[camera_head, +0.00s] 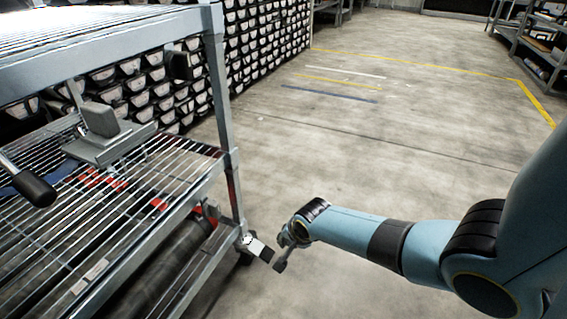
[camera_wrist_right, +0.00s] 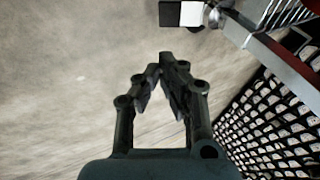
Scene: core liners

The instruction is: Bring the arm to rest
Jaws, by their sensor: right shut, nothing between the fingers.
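My right arm (camera_head: 360,228) reaches in from the right of the head view, over bare floor. My right gripper (camera_head: 279,266) hangs low at its end, close to the right leg of the wire-shelf cart; I cannot tell the exact gap. In the right wrist view my right gripper (camera_wrist_right: 164,72) shows its fingertips together, with nothing between them. My left gripper is not in view.
The metal cart (camera_head: 228,120) with wire shelves stands at left, a grey clamp-like tool (camera_head: 100,135) on it. Stacked core trays (camera_head: 265,35) line the wall behind. Concrete floor (camera_head: 380,150) with yellow lines is free in the middle. Shelving (camera_head: 540,50) stands far right.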

